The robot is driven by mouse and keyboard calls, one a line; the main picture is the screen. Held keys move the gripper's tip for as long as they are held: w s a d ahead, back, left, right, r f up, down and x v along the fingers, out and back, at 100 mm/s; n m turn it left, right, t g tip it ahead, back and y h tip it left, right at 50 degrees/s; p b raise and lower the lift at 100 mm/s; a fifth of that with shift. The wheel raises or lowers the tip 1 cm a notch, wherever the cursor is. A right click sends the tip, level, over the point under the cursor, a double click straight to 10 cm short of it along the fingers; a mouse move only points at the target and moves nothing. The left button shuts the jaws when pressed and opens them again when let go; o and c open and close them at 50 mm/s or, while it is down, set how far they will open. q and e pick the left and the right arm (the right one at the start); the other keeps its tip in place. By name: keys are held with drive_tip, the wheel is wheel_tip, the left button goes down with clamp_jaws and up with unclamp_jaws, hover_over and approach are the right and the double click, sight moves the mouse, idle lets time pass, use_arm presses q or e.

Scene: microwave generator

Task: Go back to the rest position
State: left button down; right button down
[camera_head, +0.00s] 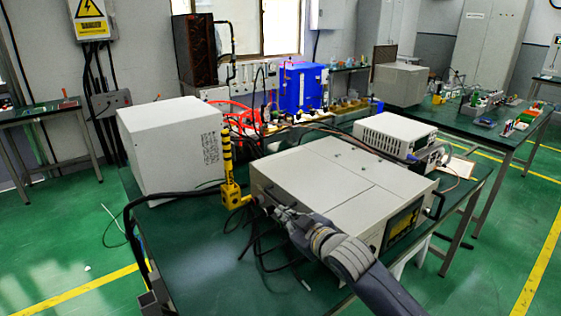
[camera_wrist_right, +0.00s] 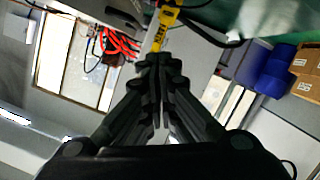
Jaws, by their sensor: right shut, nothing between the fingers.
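My right gripper (camera_head: 281,211) is at the left front edge of the beige generator box (camera_head: 340,182) in the head view. Its arm comes in from the lower right, in front of the box. In the right wrist view the gripper's fingers (camera_wrist_right: 158,62) are together with nothing between them. A yellow and black antenna-like device (camera_head: 231,185) stands just left of the gripper. It also shows beyond the fingertips in the right wrist view (camera_wrist_right: 164,25); I cannot tell whether they touch. My left gripper is not in view.
The boxes stand on a green-topped table (camera_head: 200,255). A large white box (camera_head: 170,147) is at its left, and a smaller white instrument (camera_head: 394,135) is at the right. A blue unit (camera_head: 300,88) and red cables are behind. Black cables hang near the gripper.

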drive_tip(key=s+d+f+m+g+h, duration=0.2)
drive_tip(key=s+f+m, duration=0.1)
drive_tip(key=s+f, duration=0.6)
drive_tip(key=s+d+f+m+g+h, duration=0.25)
drive_tip(key=s+d+f, duration=0.2)
drive_tip(key=s, duration=0.65)
drive_tip(key=s+d+f+m+g+h, duration=0.15)
drive_tip(key=s+d+f+g, duration=0.35)
drive_tip(key=s, duration=0.6)
drive_tip(key=s+d+f+m+h, duration=0.15)
drive_tip(key=s+d+f, duration=0.25)
drive_tip(key=s+d, duration=0.5)
drive_tip(key=s+a+f+g, duration=0.1)
drive_tip(key=s+f, duration=0.1)
drive_tip(key=f, duration=1.1)
drive_tip(key=s+a+f+g, duration=0.1)
drive_tip(key=a+f, duration=0.1)
drive_tip(key=f, duration=1.2)
drive_tip(key=s+d+f, duration=0.3)
drive_tip(key=s+f, duration=1.2)
drive_tip(key=s, duration=0.1)
drive_tip(key=shift+s+d+g, duration=0.15)
drive_tip(key=shift+s+g, duration=0.2)
